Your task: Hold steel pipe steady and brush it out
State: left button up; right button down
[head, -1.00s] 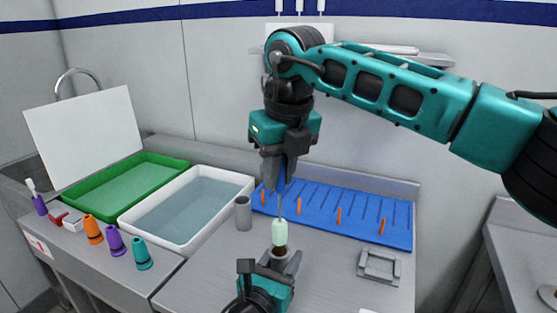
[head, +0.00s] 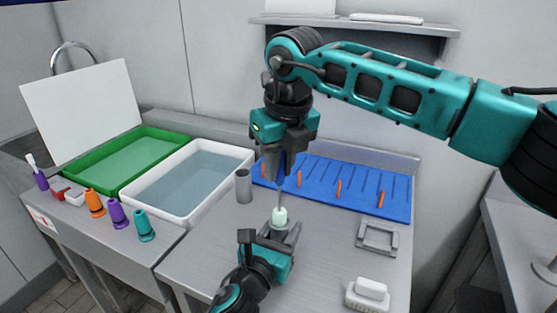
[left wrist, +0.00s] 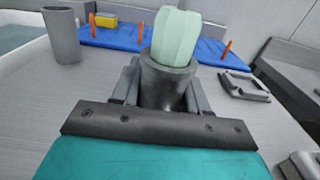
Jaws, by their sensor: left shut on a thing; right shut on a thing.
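My left gripper (head: 281,234) is shut on an upright steel pipe (left wrist: 167,85), holding it above the grey counter. My right gripper (head: 281,165) is above it, pointing down, shut on the brush at its blue upper part. The brush's thin rod (head: 280,196) runs down to a pale mint piece (head: 280,215), which also shows in the left wrist view (left wrist: 178,38). That piece sits at the pipe's open top; anything lower is hidden inside. A second steel pipe (head: 243,186) stands apart on the counter.
A blue ribbed mat (head: 330,182) with orange pegs lies behind. A white water basin (head: 165,203) and a green tray (head: 90,190) are left, with colored cones (head: 118,214) in front. A grey frame (head: 377,237) and a white block (head: 368,294) lie right.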

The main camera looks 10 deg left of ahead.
aim_at(279, 183)
jog(key=shift+f, duration=0.15)
jog(key=shift+s+d+x, duration=0.15)
jog(key=shift+s+x, duration=0.05)
jog(key=shift+x, duration=0.95)
jog(key=shift+s+d+x, duration=0.15)
jog(key=shift+x, duration=1)
jog(key=shift+w+a+v, duration=0.1)
jog(key=shift+v, duration=0.7)
jog(key=shift+w+a+v, duration=0.1)
jog(key=shift+w+v, duration=0.05)
jog(key=shift+v, duration=0.6)
jog(key=shift+w+a+v, duration=0.1)
jog(key=shift+a+v, duration=0.05)
jog(key=shift+v, duration=0.65)
dwell(3.0)
